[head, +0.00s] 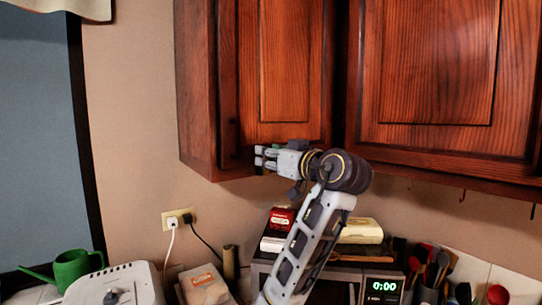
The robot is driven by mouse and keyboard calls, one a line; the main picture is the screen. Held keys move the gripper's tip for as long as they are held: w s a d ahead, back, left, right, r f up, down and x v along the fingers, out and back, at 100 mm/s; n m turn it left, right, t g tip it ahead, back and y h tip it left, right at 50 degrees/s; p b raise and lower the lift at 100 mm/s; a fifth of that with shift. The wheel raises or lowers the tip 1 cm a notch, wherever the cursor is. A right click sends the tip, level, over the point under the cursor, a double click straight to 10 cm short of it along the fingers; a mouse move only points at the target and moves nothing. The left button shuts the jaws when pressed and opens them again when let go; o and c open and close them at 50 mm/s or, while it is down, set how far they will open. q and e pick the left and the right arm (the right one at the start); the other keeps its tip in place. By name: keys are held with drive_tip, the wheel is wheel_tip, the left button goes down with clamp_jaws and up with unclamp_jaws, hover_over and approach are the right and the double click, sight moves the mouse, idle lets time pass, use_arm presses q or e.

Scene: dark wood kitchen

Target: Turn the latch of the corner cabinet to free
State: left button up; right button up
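The corner cabinet (285,60) is the left one of the dark red wood wall cabinets, with a framed door. My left gripper (261,156) points left across the lower edge of this door, near its lower left corner. Its two fingertips show one above the other, close together; whether they are apart or closed on something is not clear. I cannot make out the latch; it may be hidden by or lost among the fingers. My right gripper is not in view.
A second wall cabinet (430,80) adjoins on the right, with hooks beneath it. The wall left of the cabinet is clear.

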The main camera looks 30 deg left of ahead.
use_arm(q)
drive_tip(key=shift+c, duration=0.2)
drive_tip(key=c, duration=0.7)
clamp_jaws()
